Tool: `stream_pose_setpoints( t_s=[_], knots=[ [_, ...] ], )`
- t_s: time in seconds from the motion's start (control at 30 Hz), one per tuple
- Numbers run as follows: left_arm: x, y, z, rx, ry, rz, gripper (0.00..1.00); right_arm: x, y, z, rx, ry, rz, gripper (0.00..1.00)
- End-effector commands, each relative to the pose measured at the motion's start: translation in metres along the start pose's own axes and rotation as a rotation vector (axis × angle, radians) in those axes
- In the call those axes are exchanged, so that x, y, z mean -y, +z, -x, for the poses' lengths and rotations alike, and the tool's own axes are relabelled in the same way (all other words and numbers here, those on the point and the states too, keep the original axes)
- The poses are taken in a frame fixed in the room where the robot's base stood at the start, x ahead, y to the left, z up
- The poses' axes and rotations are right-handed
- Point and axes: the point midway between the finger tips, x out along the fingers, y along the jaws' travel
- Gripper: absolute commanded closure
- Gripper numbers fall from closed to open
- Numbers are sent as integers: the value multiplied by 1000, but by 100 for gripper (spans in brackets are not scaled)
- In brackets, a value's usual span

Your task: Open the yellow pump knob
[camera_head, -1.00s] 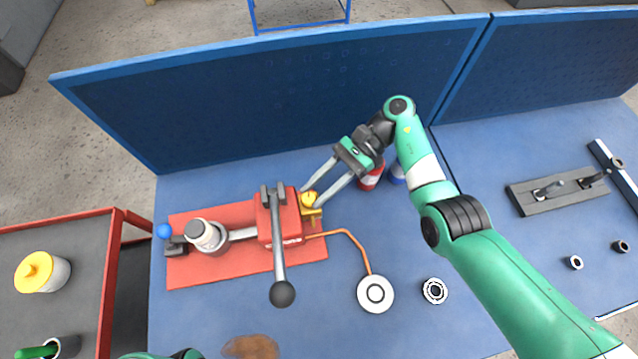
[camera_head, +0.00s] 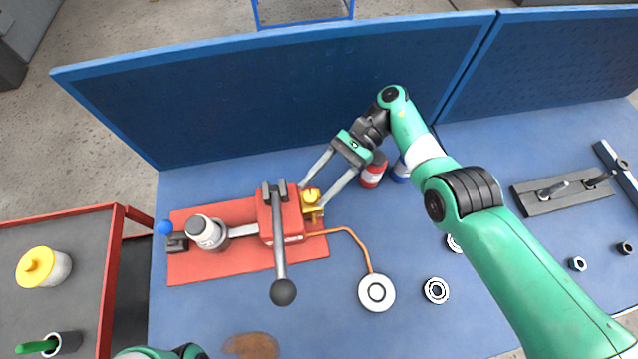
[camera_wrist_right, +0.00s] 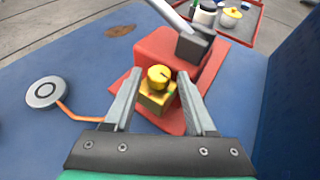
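The yellow pump knob (camera_head: 311,195) sits on a yellow block (camera_head: 313,212) at the right end of the red pump (camera_head: 280,215). In the right wrist view the round knob (camera_wrist_right: 159,77) has a dark slot on its top, and the red pump body (camera_wrist_right: 172,50) stands behind it. My right gripper (camera_head: 312,198) is open, with one finger on each side of the knob. In the right wrist view the gripper (camera_wrist_right: 161,88) shows a gap around the knob and block, and I cannot tell whether either finger touches. My left gripper is not clearly visible; only a part of my left arm shows at the bottom edge.
A black-knobbed lever (camera_head: 281,250) rises from the pump. An orange hose (camera_head: 352,241) runs to a white disc (camera_head: 376,292). A red can (camera_head: 373,172) stands behind my right gripper near the blue back panel (camera_head: 280,100).

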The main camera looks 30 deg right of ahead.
Motion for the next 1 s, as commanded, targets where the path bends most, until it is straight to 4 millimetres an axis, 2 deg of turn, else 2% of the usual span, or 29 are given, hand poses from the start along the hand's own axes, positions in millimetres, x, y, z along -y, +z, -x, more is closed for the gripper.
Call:
stream_pose_setpoints(
  t_s=[0.6, 1.0],
  knots=[
    [0, 0, 0, 0, 0, 0, 50, 0, -2, -1, -2, -4, -5, 32],
    [0, 2, 2, 0, 0, 0, 50, 0, -6, -1, -5, -114, -48, 32]
  ],
)
